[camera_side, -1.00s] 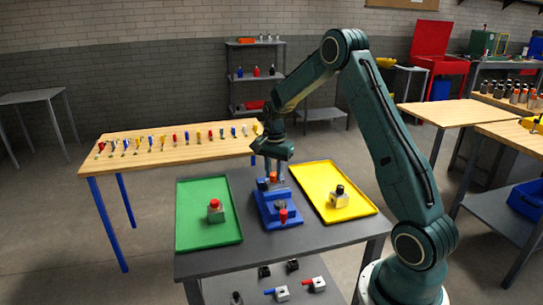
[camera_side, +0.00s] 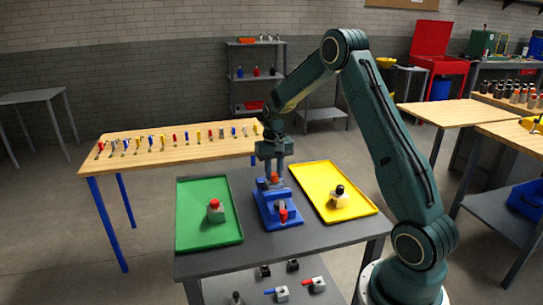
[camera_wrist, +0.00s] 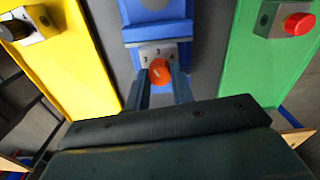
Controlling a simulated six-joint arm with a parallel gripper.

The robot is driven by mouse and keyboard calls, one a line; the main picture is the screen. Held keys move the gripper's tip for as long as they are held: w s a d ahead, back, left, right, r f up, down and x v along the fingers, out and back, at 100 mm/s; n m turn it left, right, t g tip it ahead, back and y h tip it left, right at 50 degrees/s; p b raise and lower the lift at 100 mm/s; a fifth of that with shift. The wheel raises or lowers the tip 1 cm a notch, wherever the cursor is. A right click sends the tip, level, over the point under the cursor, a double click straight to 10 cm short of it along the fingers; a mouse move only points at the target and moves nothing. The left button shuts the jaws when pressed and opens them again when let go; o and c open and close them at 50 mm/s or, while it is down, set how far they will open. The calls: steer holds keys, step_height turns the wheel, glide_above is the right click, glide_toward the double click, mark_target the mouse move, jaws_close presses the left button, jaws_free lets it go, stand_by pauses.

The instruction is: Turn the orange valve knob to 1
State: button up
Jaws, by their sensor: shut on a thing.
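The orange valve knob (camera_wrist: 160,72) sits at the end of the blue fixture (camera_side: 286,220) on the grey table. In the wrist view it is in front of a pale plate (camera_wrist: 158,50) with small numerals, of which a 3 and a 2 seem legible. A faint pale mark shows on the knob, but its exact heading is too small to tell. My gripper (camera_wrist: 159,84) points down over the knob, its two fingers on either side of it, shut on it. In the side view the knob (camera_side: 274,177) shows small between the fingers.
A green tray (camera_side: 234,238) with a red-topped block (camera_side: 215,210) lies left of the fixture. A yellow tray (camera_side: 322,178) with a black-topped block (camera_side: 340,198) lies right. A red part (camera_side: 283,214) is on the fixture's near end.

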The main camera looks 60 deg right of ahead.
steer(key=n, duration=0.4)
steer(key=shift+n, duration=0.3)
steer(key=n, duration=0.3)
steer(key=shift+n, duration=0.4)
steer(key=n, duration=0.4)
steer(key=shift+n, duration=2.1)
steer(key=o, duration=1)
steer(key=shift+r, duration=0.2)
